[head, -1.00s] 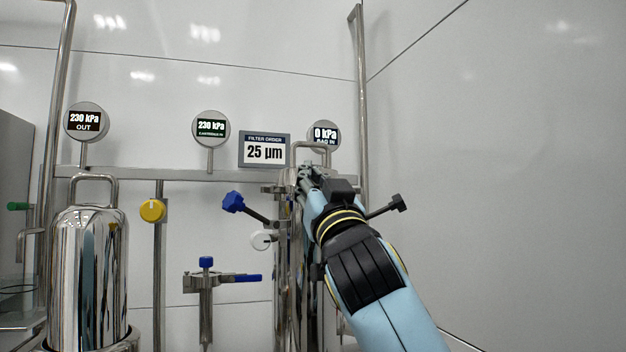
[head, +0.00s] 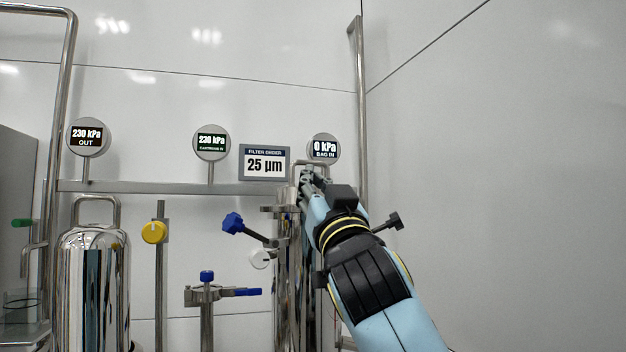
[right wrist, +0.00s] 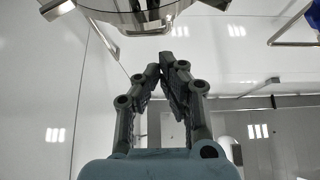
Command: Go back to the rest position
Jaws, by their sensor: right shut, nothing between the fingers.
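My right gripper (head: 308,180) is raised in front of the bag filter housing (head: 290,290) in the head view, with my light blue arm coming in from the lower right. In the right wrist view the fingers (right wrist: 168,62) meet at their tips, shut with nothing between them. A round metal part (right wrist: 130,15) is at the top of that view, apart from the fingertips in the picture. My left gripper is in neither view.
A steel housing (head: 95,290) stands at left. Between the housings are a yellow knob (head: 154,232) and a blue-handled valve (head: 240,292). Gauges read OUT 230 kPa (head: 86,136), 230 kPa (head: 211,141) and BAG IN 0 kPa (head: 323,148). A sign (head: 265,163) reads 25 µm. Free room is at right.

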